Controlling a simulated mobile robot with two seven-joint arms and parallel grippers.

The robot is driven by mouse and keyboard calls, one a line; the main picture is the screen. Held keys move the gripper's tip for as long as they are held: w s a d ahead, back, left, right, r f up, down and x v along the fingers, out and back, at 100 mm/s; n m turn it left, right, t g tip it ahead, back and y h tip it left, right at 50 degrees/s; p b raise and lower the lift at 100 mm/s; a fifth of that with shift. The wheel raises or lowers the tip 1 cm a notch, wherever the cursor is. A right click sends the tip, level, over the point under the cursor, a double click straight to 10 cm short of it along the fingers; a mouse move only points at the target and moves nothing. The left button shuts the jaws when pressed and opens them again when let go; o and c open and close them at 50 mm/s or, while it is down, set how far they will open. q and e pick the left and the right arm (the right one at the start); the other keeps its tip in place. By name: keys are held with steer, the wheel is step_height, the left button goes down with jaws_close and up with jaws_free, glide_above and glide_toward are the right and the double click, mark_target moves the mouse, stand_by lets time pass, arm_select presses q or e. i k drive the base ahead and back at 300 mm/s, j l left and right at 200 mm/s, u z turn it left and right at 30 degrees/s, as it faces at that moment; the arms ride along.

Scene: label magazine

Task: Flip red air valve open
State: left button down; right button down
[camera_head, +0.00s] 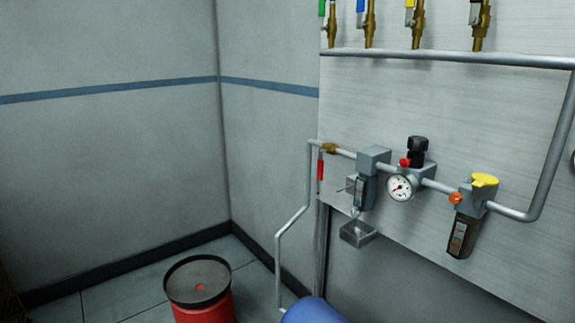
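The red air valve has a brass body (329,148) on the grey pipe at the left edge of the wall panel. Its red handle (320,169) hangs straight down from the brass body, across the line of the pipe that runs to the right. Nothing touches the handle. Neither my left nor my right gripper shows in the head view.
Right of the valve, the pipe carries a grey filter unit (366,182), a round gauge (400,187) and a yellow-topped unit (470,213). Several brass valves (418,28) line the top. A red bin (203,307) and a blue rounded object (312,312) stand below.

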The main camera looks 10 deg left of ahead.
mark_target(320, 161)
steer(key=i+u, duration=0.1)
steer(key=k, duration=0.65)
steer(key=z, duration=1.5)
steer(key=i+j, duration=0.1)
steer(key=j, duration=0.4)
steer(key=i+j, duration=0.1)
steer(key=j, duration=0.35)
steer(key=i+j, duration=0.1)
steer(key=j, duration=0.4)
steer(key=i+j, duration=0.15)
steer(key=j, duration=0.3)
